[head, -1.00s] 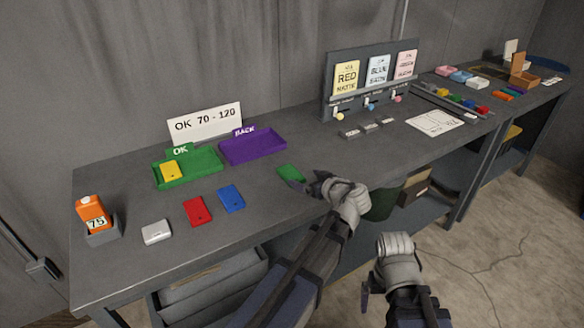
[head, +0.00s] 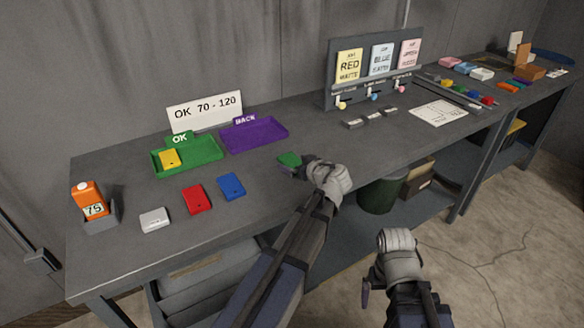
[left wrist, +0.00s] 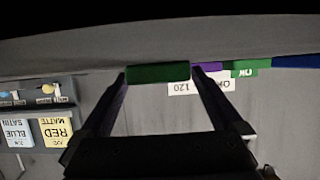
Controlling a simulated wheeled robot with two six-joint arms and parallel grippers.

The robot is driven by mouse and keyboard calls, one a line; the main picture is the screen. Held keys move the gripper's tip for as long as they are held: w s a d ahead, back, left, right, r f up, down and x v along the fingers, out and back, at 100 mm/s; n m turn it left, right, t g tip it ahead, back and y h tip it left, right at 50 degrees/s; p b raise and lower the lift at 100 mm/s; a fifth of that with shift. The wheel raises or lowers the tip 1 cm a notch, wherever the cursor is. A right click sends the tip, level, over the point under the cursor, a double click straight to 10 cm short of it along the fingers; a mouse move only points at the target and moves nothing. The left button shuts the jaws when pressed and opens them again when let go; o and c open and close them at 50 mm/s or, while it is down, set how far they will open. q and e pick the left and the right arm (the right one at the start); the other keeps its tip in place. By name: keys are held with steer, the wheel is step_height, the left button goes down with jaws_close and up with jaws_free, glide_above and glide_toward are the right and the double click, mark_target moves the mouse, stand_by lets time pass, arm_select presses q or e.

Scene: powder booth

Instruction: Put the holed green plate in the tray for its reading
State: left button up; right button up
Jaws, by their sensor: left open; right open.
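The green plate (head: 289,159) lies on the bench near its front edge; its hole is too small to make out. My left gripper (head: 294,168) is open at the plate. In the left wrist view the plate (left wrist: 158,73) shows edge-on between the two open fingertips. The green tray (head: 212,158) marked OK holds a yellow plate (head: 169,158). The purple tray (head: 268,140) marked BACK is empty. An orange gauge (head: 88,198) in a grey stand reads 75, and a sign (head: 205,111) says OK 70 - 120. My right gripper (head: 366,292) is open and empty, low in front of the bench.
A white plate (head: 154,220), a red plate (head: 196,199) and a blue plate (head: 231,185) lie along the front of the bench. A board with colour cards (head: 372,75) stands at the back. A paper sheet (head: 438,113) lies further right. The bench between plate and trays is clear.

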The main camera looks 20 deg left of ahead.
mark_target(294, 164)
arm_select(q)
steer(key=shift+a, duration=0.15)
steer(key=shift+c, duration=0.2)
steer(key=shift+w, duration=0.1)
jaws_close()
stand_by(0.4)
step_height(294, 164, up, 10)
steer(key=p, duration=1)
